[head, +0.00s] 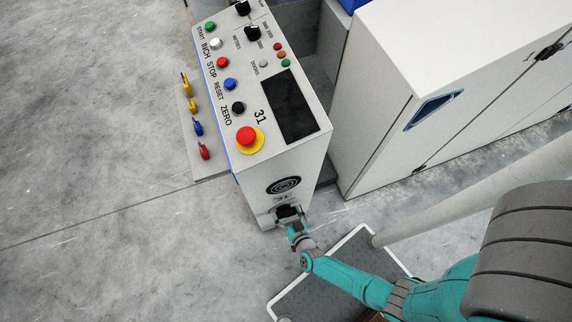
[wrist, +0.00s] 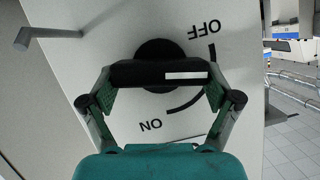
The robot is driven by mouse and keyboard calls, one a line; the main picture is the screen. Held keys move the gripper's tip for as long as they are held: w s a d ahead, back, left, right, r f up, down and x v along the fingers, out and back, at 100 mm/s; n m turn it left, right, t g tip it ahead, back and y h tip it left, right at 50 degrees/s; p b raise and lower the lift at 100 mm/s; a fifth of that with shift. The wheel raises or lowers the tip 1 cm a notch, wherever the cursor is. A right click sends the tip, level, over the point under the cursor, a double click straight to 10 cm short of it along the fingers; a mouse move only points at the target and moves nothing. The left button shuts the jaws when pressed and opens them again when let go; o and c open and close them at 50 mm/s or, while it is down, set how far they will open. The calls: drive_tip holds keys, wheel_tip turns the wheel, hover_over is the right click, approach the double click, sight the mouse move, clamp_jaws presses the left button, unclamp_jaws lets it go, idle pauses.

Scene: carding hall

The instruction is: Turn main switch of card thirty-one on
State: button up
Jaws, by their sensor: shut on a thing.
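The main switch is a black rotary handle (wrist: 140,74) with a white stripe near its right end. It sits on the light end face of the card console (head: 310,165) marked 31. In the wrist view, OFF is printed upside down at upper right and ON at lower left, joined by a black arc. The handle lies level, its striped end pointing right, nearer the OFF side of the arc. My gripper (wrist: 158,88) is shut on the handle, one finger at each end. In the head view my gripper (head: 292,226) covers part of the switch.
A red emergency stop (head: 246,136) on a yellow base and several buttons are on the console top. Coloured padlock-like tags (head: 198,128) hang at its left. A white cabinet (head: 400,100) stands right. A grey mat (head: 325,290) lies below my arm. The left floor is clear.

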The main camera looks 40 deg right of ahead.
sight(292, 215)
drive_tip(key=m, duration=0.1)
drive_tip(key=m+t+y, duration=0.1)
drive_tip(key=m, duration=0.1)
drive_tip(key=m+y, duration=0.1)
drive_tip(key=shift+s+d+f+m+t, duration=0.1)
drive_tip(key=shift+d+f+m+t, duration=0.1)
drive_tip(key=shift+d+m+t, duration=0.15)
drive_tip(key=shift+f+m+t+y, duration=0.15)
drive_tip(key=shift+m+t+y, duration=0.6)
drive_tip(key=shift+m, duration=0.9)
drive_tip(key=shift+d+m, duration=0.1)
drive_tip(key=shift+m, duration=0.5)
drive_tip(key=o, duration=0.9)
drive_tip(key=shift+y, duration=0.25)
drive_tip(key=shift+s+d+r, duration=0.1)
drive_tip(key=shift+s, duration=1)
drive_tip(key=shift+s+d+r, duration=0.1)
drive_tip(key=shift+s+d, duration=0.05)
drive_tip(key=shift+s, duration=0.9)
drive_tip(key=shift+s+d+r, duration=0.1)
drive_tip(key=shift+s, duration=1)
drive_tip(key=shift+s+a, duration=0.1)
drive_tip(key=shift+s, duration=0.35)
